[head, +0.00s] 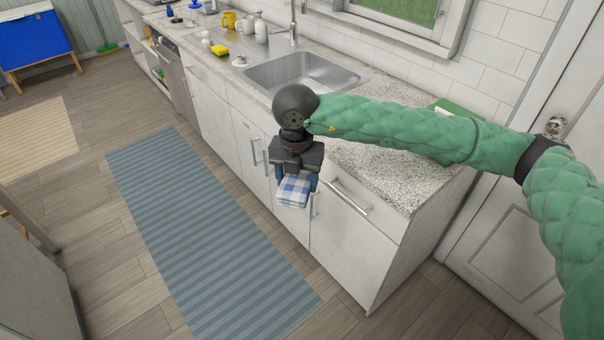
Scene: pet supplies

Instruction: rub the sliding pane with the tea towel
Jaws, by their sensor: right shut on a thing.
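My right gripper (296,180) hangs in front of the counter's front edge, pointing down. It is shut on a folded blue-and-white checked tea towel (293,191), which shows between its fingers. The towel is in front of the white cabinet fronts and apart from the window. A window pane (398,10) in a white frame shows at the top edge, above the counter and behind the sink; most of it is cut off. I cannot tell from this view whether it slides. My left gripper is not in view.
A white door (530,200) stands at right. A blue striped rug (200,230) lies on the floor.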

